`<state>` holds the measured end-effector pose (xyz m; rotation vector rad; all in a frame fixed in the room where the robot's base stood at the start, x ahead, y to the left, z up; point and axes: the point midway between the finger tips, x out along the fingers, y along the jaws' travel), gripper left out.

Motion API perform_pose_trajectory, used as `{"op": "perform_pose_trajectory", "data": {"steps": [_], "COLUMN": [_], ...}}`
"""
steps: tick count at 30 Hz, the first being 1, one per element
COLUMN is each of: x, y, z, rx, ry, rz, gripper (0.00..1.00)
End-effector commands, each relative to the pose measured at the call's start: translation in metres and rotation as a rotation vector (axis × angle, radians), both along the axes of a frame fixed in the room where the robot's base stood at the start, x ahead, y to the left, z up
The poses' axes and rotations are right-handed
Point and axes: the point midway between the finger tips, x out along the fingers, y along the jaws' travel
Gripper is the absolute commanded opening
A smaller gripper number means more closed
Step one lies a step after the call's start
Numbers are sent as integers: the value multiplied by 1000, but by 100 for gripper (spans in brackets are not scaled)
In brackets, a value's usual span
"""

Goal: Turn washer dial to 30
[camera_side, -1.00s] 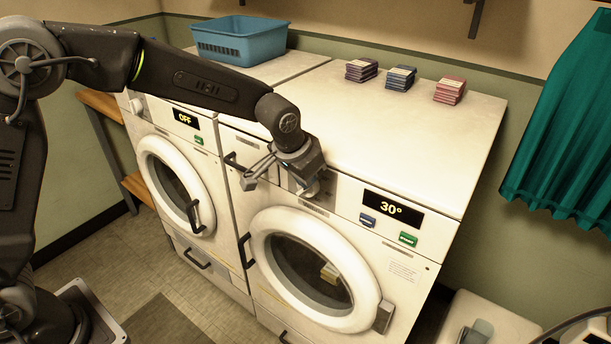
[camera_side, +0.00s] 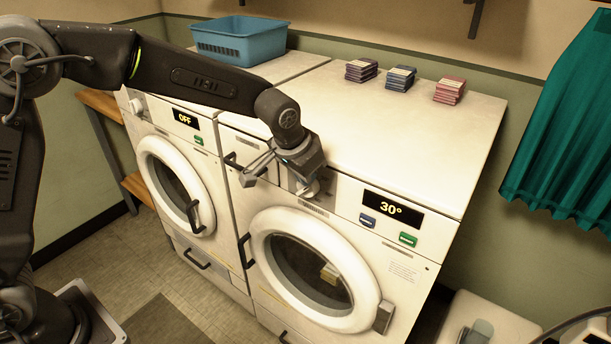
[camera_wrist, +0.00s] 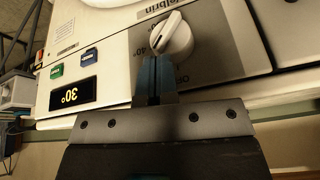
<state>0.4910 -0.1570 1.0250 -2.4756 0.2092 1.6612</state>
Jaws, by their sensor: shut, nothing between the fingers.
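The washer (camera_side: 350,215) is the right-hand white machine with the round door, and its display (camera_side: 392,208) reads 30°. Its dial (camera_wrist: 170,36) is a white knob on a grey panel in the wrist view. In the side view the dial (camera_side: 308,187) is partly hidden behind my gripper. My gripper (camera_wrist: 155,78) is shut and empty, with its blue fingertips just beside the knob. I cannot tell whether the fingertips touch the knob. In the side view my gripper (camera_side: 300,165) is at the washer's front panel.
A second white machine (camera_side: 180,145) on the left has a display reading OFF. A blue basket (camera_side: 240,42) and several small stacked packets (camera_side: 400,78) stand on top. A blue button (camera_side: 368,221) and a green button (camera_side: 408,238) sit below the washer's display. A teal curtain (camera_side: 565,120) hangs at right.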

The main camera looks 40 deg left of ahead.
Motion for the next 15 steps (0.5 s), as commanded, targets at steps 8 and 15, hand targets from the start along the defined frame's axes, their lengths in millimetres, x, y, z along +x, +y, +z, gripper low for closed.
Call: {"op": "perform_pose_trajectory", "data": {"steps": [8,15], "x": [0,0], "y": [1,27], "z": [9,29], "rx": [0,-1], "ry": [0,-3], "rz": [1,6], "gripper": [0,0]}}
